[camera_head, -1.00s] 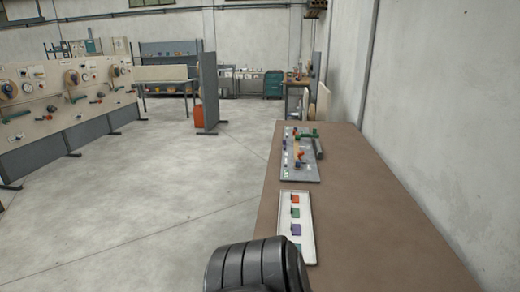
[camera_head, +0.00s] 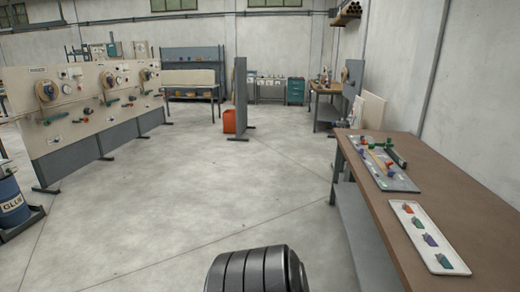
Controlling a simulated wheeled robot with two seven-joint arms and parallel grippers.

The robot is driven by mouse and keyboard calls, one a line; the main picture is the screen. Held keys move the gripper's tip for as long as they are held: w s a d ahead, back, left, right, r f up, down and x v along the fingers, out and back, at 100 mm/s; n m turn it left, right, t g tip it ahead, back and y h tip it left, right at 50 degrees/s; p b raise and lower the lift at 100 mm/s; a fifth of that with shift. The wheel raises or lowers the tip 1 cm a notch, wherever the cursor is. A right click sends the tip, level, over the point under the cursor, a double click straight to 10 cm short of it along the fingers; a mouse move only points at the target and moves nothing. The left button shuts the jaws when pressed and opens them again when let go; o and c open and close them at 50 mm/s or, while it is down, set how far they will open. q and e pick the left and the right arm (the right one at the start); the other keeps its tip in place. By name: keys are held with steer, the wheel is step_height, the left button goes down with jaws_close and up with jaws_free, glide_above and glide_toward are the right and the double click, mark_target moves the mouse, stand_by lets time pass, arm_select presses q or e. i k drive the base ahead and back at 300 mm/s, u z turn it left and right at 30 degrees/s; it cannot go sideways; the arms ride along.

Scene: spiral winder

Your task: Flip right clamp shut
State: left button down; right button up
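A grey board (camera_head: 400,181) lies on the brown-topped bench at the right. It carries a dark green bar-like part (camera_head: 395,156) and several small red, orange and purple pieces. These are too small to tell which is the right clamp, or whether it is open or shut. Neither gripper is in view. Only a dark ribbed part of my own body shows at the bottom centre, well apart from the board.
The bench (camera_head: 463,178) runs along the right wall. A white tray (camera_head: 410,229) with several coloured pieces lies on its near end. Beige panels (camera_head: 75,128) with dials stand at left, a blue glue drum (camera_head: 11,205) nearer. The middle floor (camera_head: 230,185) is clear.

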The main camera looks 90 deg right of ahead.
mark_target(389, 164)
steer(key=u, duration=0.05)
steer(key=i, duration=0.1)
steer(key=z, duration=2.95)
steer(key=i, duration=2.7)
steer(key=z, duration=2.7)
steer(key=i, duration=0.6)
